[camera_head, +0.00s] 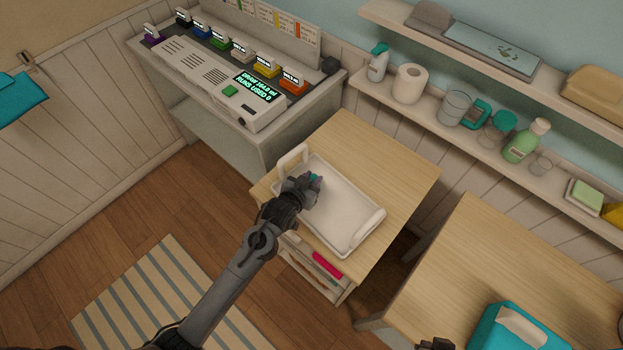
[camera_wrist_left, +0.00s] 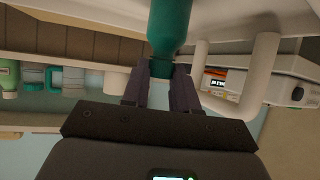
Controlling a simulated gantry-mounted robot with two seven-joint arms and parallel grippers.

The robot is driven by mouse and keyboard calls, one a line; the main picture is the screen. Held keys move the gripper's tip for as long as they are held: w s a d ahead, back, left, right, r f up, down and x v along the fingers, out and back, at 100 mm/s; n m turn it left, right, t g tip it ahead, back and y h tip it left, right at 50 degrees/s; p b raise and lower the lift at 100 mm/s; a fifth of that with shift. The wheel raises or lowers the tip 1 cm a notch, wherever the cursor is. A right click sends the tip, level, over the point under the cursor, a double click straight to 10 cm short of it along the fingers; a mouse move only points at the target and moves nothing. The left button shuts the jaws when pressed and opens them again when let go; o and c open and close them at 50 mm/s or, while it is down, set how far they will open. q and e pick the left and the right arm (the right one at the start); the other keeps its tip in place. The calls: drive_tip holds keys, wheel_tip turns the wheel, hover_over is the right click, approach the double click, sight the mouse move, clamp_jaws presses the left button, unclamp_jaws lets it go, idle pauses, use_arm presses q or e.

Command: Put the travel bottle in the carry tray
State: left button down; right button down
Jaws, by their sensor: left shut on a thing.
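The travel bottle (camera_wrist_left: 171,25) is teal and sits between the fingers of my left gripper (camera_wrist_left: 161,78) in the left wrist view. In the head view my left gripper (camera_head: 311,184) is over the left part of the white carry tray (camera_head: 349,237). Only a small teal bit of the bottle shows there, and the gripper hides the rest. I cannot tell whether the bottle touches the tray floor. The tray has a raised handle at each end and stands on a wooden top. A dark part at the bottom edge may be my right gripper (camera_head: 436,344); its jaws are not clear.
A teal tissue box (camera_head: 519,331) stands on the wooden table (camera_head: 470,262) at right. A wall shelf (camera_head: 466,133) holds bottles, a paper roll (camera_head: 410,84) and cups. A device with a lit display (camera_head: 258,88) stands at upper left. The wooden top right of the tray is bare.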

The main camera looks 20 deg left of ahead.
use_arm(q)
drive_tip(key=c, duration=0.9)
unclamp_jaws()
drive_tip(key=shift+o, duration=0.2)
drive_tip(key=shift+s+r, duration=0.35)
drive_tip(key=shift+s, duration=0.05)
drive_tip(key=d+p+v, duration=0.1)
drive_tip(key=p+v, duration=0.1)
drive_tip(key=v, duration=0.9)
drive_tip(key=s+a+f+g, duration=0.1)
drive_tip(key=s+g, duration=0.3)
drive_tip(key=s, duration=0.6)
drive_tip(key=s+a+f+m+g, duration=0.1)
drive_tip(key=s+a+g, duration=0.2)
drive_tip(key=s, duration=0.7)
drive_tip(key=shift+s+g+y, duration=0.25)
drive_tip(key=shift+g+y, duration=0.15)
drive_tip(key=shift+g, duration=0.4)
drive_tip(key=shift+r, duration=0.1)
